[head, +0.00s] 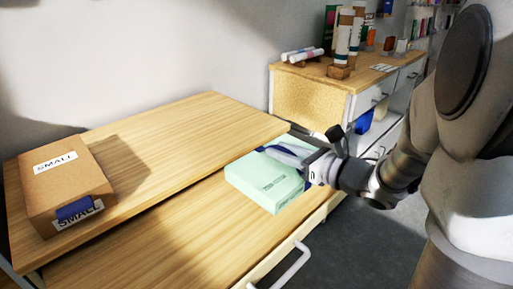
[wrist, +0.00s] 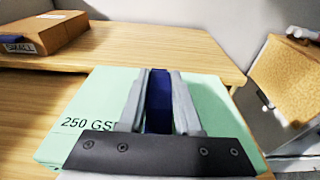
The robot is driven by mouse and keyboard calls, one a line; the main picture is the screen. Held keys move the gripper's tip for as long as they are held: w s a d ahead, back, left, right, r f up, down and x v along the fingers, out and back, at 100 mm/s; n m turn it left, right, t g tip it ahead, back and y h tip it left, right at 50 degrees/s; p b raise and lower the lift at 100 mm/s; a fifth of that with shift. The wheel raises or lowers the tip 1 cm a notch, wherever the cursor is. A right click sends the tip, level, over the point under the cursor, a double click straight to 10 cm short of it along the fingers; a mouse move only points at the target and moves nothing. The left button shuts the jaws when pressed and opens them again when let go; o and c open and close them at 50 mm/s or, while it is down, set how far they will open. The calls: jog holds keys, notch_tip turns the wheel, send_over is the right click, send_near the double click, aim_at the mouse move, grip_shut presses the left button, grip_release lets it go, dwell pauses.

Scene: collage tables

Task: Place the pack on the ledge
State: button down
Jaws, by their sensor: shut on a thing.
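The pack is a pale green block (head: 262,184) with dark print, at the right end of the lower wooden surface in the head view. In the wrist view the pack (wrist: 85,105) shows "250 GS" on its top. My gripper (head: 306,172) reaches in from the right and is shut on the pack. In the wrist view the gripper's fingers (wrist: 158,100) lie over the pack with a dark blue strip between them. The ledge (head: 190,130) is the raised wooden shelf behind the pack. Whether the pack touches the lower surface, I cannot tell.
A brown box labelled "SMALL" (head: 66,183) stands at the ledge's left end; the rest of the ledge is bare. A white handle (head: 285,268) juts out at the front. A cabinet (head: 345,90) with rolls and tubes stands at the back right.

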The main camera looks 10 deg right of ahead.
jog(key=w+f, duration=0.1)
jog(key=w, duration=0.1)
jog(key=w+a+f+b, duration=0.1)
jog(key=w+f, duration=0.1)
jog(key=w, duration=0.1)
jog(key=w+a+f, duration=0.1)
jog(key=w, duration=0.1)
jog(key=shift+w+f, duration=0.3)
jog(key=shift+w, duration=0.1)
jog(key=shift+f+b, duration=0.75)
jog(key=shift+f, duration=1.2)
jog(key=shift+f, duration=0.1)
jog(key=c, duration=1.1)
grip_release()
jog(key=shift+f, duration=0.2)
jog(key=o, duration=0.5)
jog(key=shift+s+r, duration=0.1)
